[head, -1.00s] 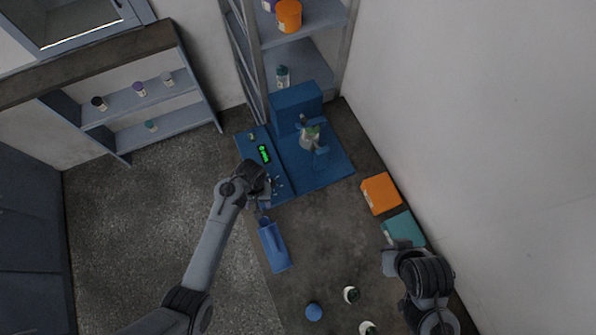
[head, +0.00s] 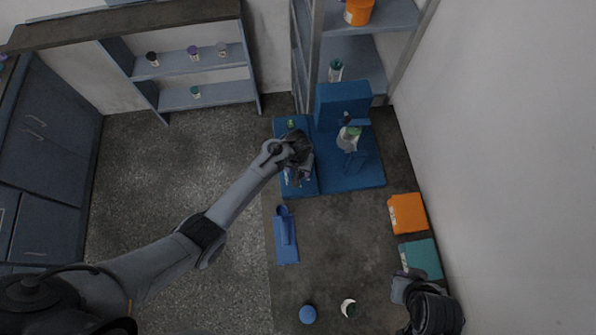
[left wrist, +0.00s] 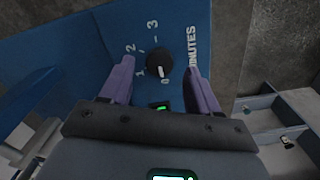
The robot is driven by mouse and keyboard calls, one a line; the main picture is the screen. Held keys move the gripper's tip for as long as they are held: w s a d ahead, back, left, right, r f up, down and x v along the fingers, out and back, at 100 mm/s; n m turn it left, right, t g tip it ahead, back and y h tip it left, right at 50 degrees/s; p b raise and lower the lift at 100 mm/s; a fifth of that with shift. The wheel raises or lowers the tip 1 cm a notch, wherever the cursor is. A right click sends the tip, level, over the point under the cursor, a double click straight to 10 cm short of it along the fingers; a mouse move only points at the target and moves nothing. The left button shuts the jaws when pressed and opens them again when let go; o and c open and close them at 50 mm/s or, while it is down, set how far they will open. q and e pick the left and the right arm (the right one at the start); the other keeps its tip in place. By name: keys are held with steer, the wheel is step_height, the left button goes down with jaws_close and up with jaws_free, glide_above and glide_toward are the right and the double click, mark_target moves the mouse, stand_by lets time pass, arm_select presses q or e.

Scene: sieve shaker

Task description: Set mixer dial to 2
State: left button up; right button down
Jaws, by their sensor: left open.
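The mixer is a blue machine (head: 355,178) at the back of the bench in the head view, holding a flask (head: 348,139). Its dial (left wrist: 159,64) is a round black knob in the left wrist view. The dial's white mark points down toward the 0, and 1, 2 and 3 are printed around it. My left gripper (head: 301,178) is above the mixer's front panel. In the left wrist view its open purple fingers (left wrist: 157,86) stand on either side of the dial, with gaps. My right gripper (head: 402,283) is at the lower right; its jaws are unclear.
A blue holder (head: 286,240) lies in front of the mixer. An orange box (head: 407,213) and a teal box (head: 421,259) stand at the right by the wall. A blue round object (head: 307,314) and a white-rimmed jar (head: 348,308) stand near the front. The bench middle is clear.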

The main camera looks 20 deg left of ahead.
arm_select(q)
steer(key=shift+f, duration=1.1)
steer(key=c, duration=1)
steer(key=shift+c, duration=0.2)
